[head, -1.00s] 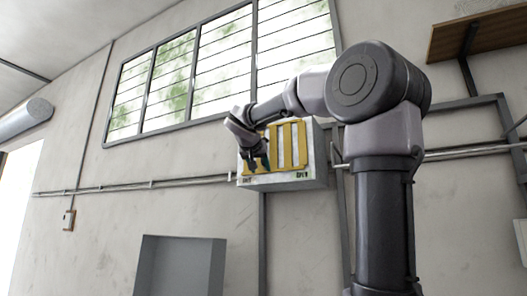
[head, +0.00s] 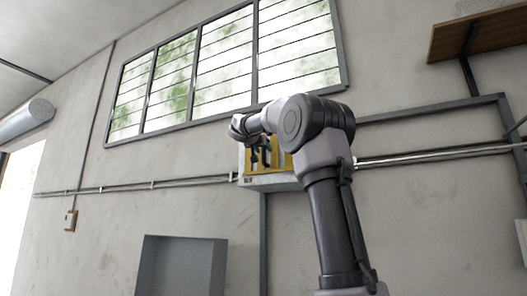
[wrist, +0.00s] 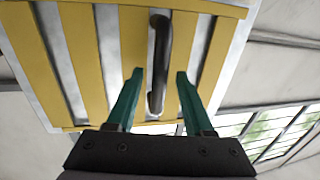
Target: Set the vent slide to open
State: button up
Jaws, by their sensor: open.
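The vent slide (wrist: 192,50) is a yellow slatted plate on a pale wall box, with pale strips between its bars. A dark upright bar handle (wrist: 158,60) stands on it. My gripper (wrist: 159,74) is open, with one green finger on each side of the handle and visible gaps between. In the head view, my gripper (head: 261,156) is in front of the left part of the slide, and my arm hides the right part. A small label (head: 249,181) is at the box's lower left, too small to read.
The box (head: 268,184) is fixed to the wall under a large barred window (head: 225,60). Pipes (head: 150,185) run along the wall on both sides. A grey panel (head: 180,265) stands lower left, and a wooden shelf (head: 480,32) is at the upper right.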

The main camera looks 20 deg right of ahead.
jog(key=shift+w+d, duration=0.25)
grip_shut()
dwell(1.4)
